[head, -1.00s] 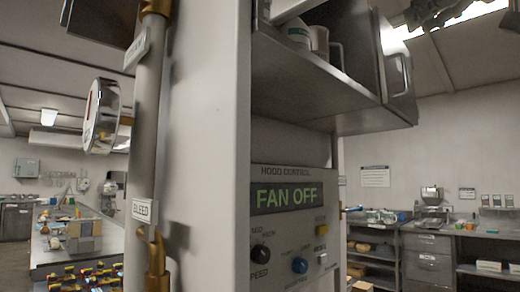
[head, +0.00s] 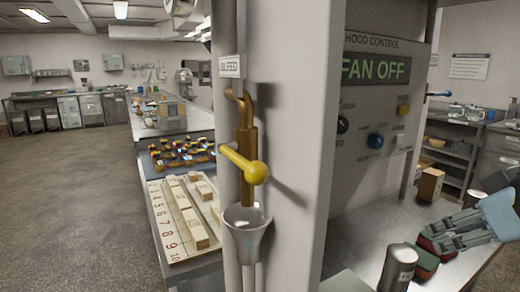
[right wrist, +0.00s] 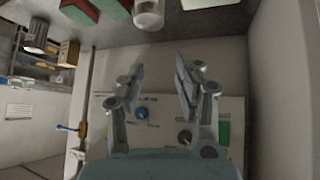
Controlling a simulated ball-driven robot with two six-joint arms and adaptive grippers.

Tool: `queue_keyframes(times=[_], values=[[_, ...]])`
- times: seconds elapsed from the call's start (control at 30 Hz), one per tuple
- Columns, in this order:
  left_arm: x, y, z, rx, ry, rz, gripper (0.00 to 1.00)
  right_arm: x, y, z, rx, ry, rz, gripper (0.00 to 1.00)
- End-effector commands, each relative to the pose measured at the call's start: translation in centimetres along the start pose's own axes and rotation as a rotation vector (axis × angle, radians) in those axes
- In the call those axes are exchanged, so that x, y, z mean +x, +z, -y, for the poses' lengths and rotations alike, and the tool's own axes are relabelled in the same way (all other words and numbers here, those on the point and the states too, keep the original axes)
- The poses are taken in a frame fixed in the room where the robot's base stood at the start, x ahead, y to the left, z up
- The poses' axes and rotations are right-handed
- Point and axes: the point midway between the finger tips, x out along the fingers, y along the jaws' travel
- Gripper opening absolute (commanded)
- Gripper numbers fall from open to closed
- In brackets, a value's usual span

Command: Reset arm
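My right gripper (head: 448,236) is at the right edge of the head view, above the steel counter. In the right wrist view its two fingers (right wrist: 158,70) stand apart with nothing between them. The hood control panel (head: 374,110) reads FAN OFF and has a black knob, a blue knob and a yellow button. The panel also shows upside down behind the fingers in the right wrist view (right wrist: 160,122); I cannot tell the distance between them. My left gripper is in neither view.
A metal canister (head: 398,269) and red and green items (head: 425,262) are on the counter near my right gripper. A white column with a yellow-handled valve (head: 246,166) and a funnel (head: 247,230) stands left of the panel. Open floor (head: 70,210) is at left.

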Motion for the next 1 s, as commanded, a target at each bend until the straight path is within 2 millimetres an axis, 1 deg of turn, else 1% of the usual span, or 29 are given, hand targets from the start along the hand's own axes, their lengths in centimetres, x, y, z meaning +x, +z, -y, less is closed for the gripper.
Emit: queue_keyframes(times=[0.03, 0.1, 0.17, 0.2, 0.3, 0.37, 0.4, 0.47, 0.5, 0.53, 0.6, 0.67, 0.7, 0.77, 0.8, 0.87, 0.9, 0.97, 1.0], values=[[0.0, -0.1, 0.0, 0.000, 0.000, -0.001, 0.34, 0.4, 3.5, 1.4, 0.014, -0.007, 0.056, 0.34], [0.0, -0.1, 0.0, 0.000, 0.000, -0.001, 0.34, 0.6, 7.4, 2.6, 0.025, 0.000, 0.122, 0.34], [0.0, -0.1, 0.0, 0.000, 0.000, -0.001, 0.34, 0.4, 10.3, 3.5, 0.035, 0.007, 0.175, 0.34], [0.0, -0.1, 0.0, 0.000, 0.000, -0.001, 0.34, 0.2, 12.2, 4.0, 0.040, 0.011, 0.207, 0.34], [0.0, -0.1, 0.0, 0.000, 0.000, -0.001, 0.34, -0.5, 16.2, 5.2, 0.054, 0.023, 0.283, 0.34], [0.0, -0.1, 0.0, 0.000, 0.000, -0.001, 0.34, -1.1, 18.4, 5.8, 0.063, 0.030, 0.328, 0.34], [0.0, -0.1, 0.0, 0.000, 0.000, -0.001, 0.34, -1.6, 19.8, 6.1, 0.067, 0.036, 0.357, 0.34], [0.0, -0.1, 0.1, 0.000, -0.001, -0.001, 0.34, -2.4, 21.8, 6.7, 0.075, 0.044, 0.400, 0.34], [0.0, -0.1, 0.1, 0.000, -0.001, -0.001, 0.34, -2.9, 23.2, 7.0, 0.080, 0.050, 0.430, 0.34], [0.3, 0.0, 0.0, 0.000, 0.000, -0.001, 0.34, -2.0, 23.8, 7.0, 0.079, 0.053, 0.436, 0.34], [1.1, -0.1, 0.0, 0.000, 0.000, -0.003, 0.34, 0.8, 25.2, 6.8, 0.078, 0.054, 0.441, 0.34], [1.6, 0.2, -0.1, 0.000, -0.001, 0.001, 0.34, 2.8, 26.6, 6.8, 0.080, 0.053, 0.448, 0.34], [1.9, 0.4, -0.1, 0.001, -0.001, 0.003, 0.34, 4.2, 27.6, 6.8, 0.081, 0.053, 0.454, 0.34], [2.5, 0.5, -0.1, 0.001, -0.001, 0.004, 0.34, 6.3, 29.3, 6.8, 0.083, 0.053, 0.462, 0.34], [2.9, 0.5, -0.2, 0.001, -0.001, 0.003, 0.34, 7.8, 30.5, 6.8, 0.085, 0.052, 0.469, 0.34], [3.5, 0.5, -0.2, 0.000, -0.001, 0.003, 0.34, 10.0, 32.6, 6.9, 0.088, 0.052, 0.479, 0.34], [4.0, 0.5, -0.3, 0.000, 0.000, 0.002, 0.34, 11.6, 34.2, 7.0, 0.090, 0.052, 0.487, 0.34], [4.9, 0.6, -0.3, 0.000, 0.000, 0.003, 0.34, 14.2, 37.0, 7.1, 0.093, 0.051, 0.499, 0.34], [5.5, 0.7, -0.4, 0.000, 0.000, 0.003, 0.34, 16.0, 39.3, 7.2, 0.095, 0.051, 0.510, 0.34]])
